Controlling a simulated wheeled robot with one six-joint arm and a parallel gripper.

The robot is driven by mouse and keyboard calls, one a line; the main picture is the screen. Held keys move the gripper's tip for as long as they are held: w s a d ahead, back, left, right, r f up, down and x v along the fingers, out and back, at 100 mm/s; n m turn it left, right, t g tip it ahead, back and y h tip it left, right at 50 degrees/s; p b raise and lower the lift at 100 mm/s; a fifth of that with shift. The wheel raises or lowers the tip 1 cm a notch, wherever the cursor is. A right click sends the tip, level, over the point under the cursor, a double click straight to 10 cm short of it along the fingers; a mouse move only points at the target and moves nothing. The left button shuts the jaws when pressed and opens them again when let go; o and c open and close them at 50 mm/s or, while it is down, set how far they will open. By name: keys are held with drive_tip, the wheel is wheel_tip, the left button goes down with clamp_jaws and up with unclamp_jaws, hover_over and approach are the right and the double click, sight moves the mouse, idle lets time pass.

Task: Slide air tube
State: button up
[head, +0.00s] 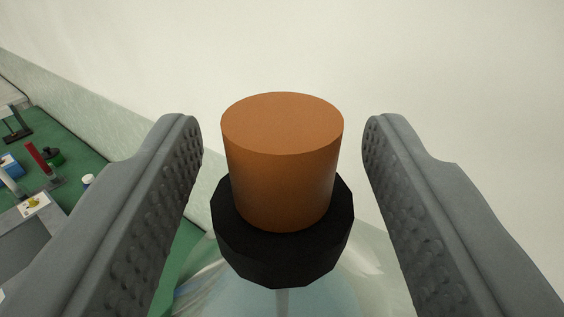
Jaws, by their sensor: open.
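An orange-brown cylinder (281,165) stands upright in a black faceted collar (284,262) in the middle of the head view. Below the collar is a clear, rounded glass body (240,292), with a thin stem faintly showing inside it. My gripper (284,135) is open, one grey ridged finger on each side of the cylinder. A gap shows between each finger and the cylinder, so neither appears to touch it. No separate air tube can be made out; I cannot tell whether the cylinder is part of it.
A pale wall (420,50) fills the background.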

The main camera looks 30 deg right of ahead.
drive_tip(key=v, duration=1.5)
drive_tip(key=shift+s+a, duration=0.2)
drive_tip(key=shift+s, duration=0.15)
drive_tip(key=s+a+f+n+y, duration=0.1)
drive_tip(key=s+a+f+y, duration=0.1)
drive_tip(key=s+a+f, duration=0.45)
drive_tip(key=s+a+f+n+y, duration=0.1)
drive_tip(key=s+a+f+y, duration=0.15)
drive_tip(key=a+f, duration=0.7)
drive_tip(key=s+a+f+n+y, duration=0.1)
drive_tip(key=s+a+f, duration=0.5)
drive_tip(key=f, duration=0.3)
drive_tip(key=s+a+f+n+t+y, duration=0.1)
drive_tip(key=s+a+f+n+y, duration=0.1)
drive_tip(key=s+a+f, duration=0.4)
wheel_tip(320, 180, down, 4)
drive_tip(key=shift+s+a+f, duration=0.15)
drive_tip(key=shift+s+a, duration=0.05)
drive_tip(key=shift+s, duration=0.1)
drive_tip(key=shift+o, duration=0.6)
idle(1.3)
